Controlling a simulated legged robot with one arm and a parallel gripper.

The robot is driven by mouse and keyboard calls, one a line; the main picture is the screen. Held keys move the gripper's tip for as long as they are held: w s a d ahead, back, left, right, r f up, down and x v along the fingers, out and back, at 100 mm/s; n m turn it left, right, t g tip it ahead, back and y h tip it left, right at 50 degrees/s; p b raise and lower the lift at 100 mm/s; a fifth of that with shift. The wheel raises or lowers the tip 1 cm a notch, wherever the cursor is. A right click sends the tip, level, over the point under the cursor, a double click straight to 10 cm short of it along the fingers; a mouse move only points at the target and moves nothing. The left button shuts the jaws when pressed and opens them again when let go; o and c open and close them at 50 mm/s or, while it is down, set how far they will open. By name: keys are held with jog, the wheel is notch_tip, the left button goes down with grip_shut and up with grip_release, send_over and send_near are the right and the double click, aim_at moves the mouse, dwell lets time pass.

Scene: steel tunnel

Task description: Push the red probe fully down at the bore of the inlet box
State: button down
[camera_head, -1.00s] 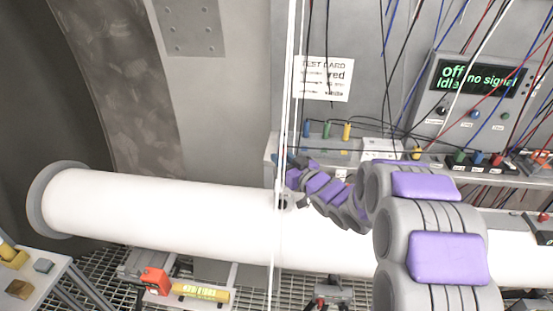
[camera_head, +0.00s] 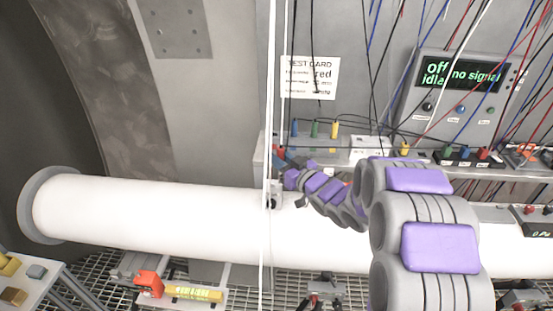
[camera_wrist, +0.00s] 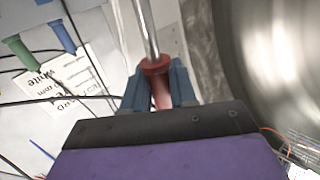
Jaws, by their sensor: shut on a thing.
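My gripper (camera_wrist: 158,90) is shut on the red probe (camera_wrist: 156,66) in the wrist view. The probe's red collar sits between the two blue-grey fingers. Its bare metal rod runs up out of the top of the picture, slightly tilted. In the head view my arm reaches back over the white pipe to the left end of the shelf. A small red part (camera_head: 279,153) shows there beside my gripper's end, mostly hidden. I cannot make out the inlet box's bore or the probe's tip in either view.
Blue (camera_head: 294,127), green (camera_head: 315,129) and yellow (camera_head: 334,130) plugs stand on the shelf, close to my gripper. A test card (camera_head: 310,77) hangs above them. The white pipe (camera_head: 150,210) crosses in front. Thin wires hang around the panel (camera_head: 460,85), which reads "no signal".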

jog(key=shift+f, duration=0.1)
jog(key=shift+a+f, duration=0.55)
jog(key=shift+a, duration=0.1)
jog(key=shift+d+r, duration=0.4)
jog(key=shift+d, duration=0.1)
jog(key=shift+a, duration=0.55)
jog(key=shift+a+p, duration=0.3)
jog(key=shift+a, duration=0.2)
dwell(0.9)
notch_tip(320, 180, down, 7)
jog(key=b, duration=0.3)
dwell(2.8)
jog(key=c, duration=0.8)
grip_release()
